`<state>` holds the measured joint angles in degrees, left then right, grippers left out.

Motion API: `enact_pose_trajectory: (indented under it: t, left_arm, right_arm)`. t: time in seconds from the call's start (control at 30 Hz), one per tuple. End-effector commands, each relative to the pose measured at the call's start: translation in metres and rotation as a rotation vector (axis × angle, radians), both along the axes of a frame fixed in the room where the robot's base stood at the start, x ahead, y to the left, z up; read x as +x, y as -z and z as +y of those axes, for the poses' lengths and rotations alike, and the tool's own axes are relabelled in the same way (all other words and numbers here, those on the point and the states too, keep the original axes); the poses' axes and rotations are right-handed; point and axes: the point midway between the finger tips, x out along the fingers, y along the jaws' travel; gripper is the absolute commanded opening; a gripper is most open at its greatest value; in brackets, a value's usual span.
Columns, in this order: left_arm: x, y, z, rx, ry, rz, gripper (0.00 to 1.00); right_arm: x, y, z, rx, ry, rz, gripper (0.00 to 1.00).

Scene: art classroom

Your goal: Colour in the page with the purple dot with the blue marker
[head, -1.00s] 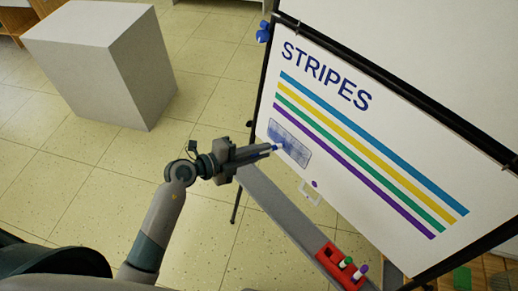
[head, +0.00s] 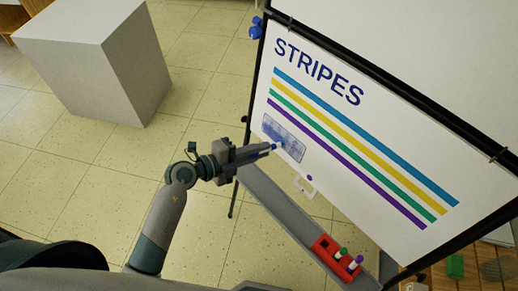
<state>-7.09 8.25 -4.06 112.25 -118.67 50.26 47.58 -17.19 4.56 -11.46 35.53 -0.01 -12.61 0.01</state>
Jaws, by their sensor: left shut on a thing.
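My left gripper (head: 250,153) is shut on the blue marker (head: 276,147), whose blue tip points right at the board. The tip is over the lower part of a small rectangle (head: 290,142) filled with patchy blue-grey colour. I cannot tell whether it touches the surface. The rectangle is on the white board sheet (head: 380,205), below the word STRIPES and left of the stripes. A small purple dot (head: 309,178) shows just below the rectangle's right end. My right gripper is not in view.
A grey ledge (head: 275,205) runs below the board. A red holder (head: 323,247) on it carries a green-capped marker (head: 342,253) and a purple-capped marker (head: 356,262). A grey block (head: 95,60) stands on the floor at upper left.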

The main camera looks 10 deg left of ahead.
Motion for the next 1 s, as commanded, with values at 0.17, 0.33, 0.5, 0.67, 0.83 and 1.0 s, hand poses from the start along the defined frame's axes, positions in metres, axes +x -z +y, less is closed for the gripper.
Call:
enact_pose_trajectory:
  t: [0.17,0.33,0.5,0.67,0.83,1.0]
  left_arm:
    - [-0.002,-0.001,-0.003,-0.001,0.001,0.001,0.00]
    - [-0.005,-0.002,-0.010,-0.001,0.002,0.002,0.00]
    - [-0.008,-0.002,-0.015,-0.002,0.000,0.000,0.00]
    - [-0.008,-0.001,-0.017,-0.001,0.001,-0.001,0.00]
    - [-0.008,-0.001,-0.017,-0.001,0.002,-0.001,0.00]
    - [-0.010,-0.001,-0.019,-0.002,0.001,0.000,0.00]
  right_arm:
    - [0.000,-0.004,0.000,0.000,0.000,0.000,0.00]
    - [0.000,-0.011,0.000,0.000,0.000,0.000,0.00]
    - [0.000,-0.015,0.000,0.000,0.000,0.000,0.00]
    - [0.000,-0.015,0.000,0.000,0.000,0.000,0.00]
    - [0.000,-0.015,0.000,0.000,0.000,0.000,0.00]
    - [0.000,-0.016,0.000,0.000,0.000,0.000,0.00]
